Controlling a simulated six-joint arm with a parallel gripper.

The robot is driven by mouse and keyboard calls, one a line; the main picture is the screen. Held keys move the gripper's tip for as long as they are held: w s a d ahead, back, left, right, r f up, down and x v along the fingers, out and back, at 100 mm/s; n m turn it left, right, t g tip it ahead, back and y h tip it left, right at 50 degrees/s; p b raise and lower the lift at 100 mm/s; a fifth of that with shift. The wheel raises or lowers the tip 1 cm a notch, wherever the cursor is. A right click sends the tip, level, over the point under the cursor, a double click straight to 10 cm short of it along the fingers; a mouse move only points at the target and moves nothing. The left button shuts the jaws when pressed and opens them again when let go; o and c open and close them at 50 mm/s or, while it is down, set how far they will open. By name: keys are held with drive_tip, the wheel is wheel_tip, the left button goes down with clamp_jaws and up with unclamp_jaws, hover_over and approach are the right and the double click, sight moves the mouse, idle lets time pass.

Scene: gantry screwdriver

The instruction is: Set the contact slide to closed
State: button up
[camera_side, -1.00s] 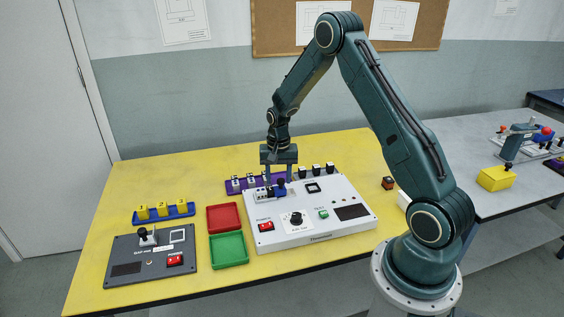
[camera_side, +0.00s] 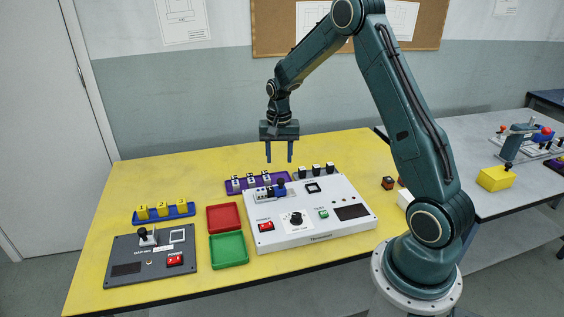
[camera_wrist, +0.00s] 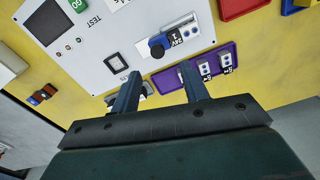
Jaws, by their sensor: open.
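The contact slide (camera_side: 280,188) is a small dark blue block with a knob on a light rail at the back left of the white control panel (camera_side: 340,229). It stands at the right end of its rail in the side view. In the wrist view the contact slide (camera_wrist: 157,49) shows at the left end of its rail, beside a label. My gripper (camera_side: 279,161) is open and empty, raised above the back edge of the panel and apart from the slide. Its two fingers also show in the wrist view (camera_wrist: 160,83). I cannot read the rail's position markings.
A purple rack (camera_side: 250,186) with white blocks stands behind the panel, and a grey rack (camera_side: 298,175) with black-topped blocks beside it. Red (camera_side: 222,204) and green (camera_side: 215,261) trays lie left of the panel. A dark grey panel (camera_side: 135,268) is farther left. The yellow table behind is clear.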

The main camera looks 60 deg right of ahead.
wheel_tip(320, 180, up, 6)
idle(0.4)
drive_tip(key=s+a+r+n+t, duration=0.3)
drive_tip(key=s+a+r+n, duration=0.2)
drive_tip(key=s+a+r, duration=0.6)
drive_tip(key=s+a+r+n+t, duration=0.2)
drive_tip(key=s+a+n, duration=0.4)
drive_tip(key=s, duration=0.8)
drive_tip(key=a+r, duration=0.1)
drive_tip(key=a, duration=0.2)
drive_tip(key=shift+a+r+n+t, duration=0.3)
drive_tip(key=shift+a, duration=0.1)
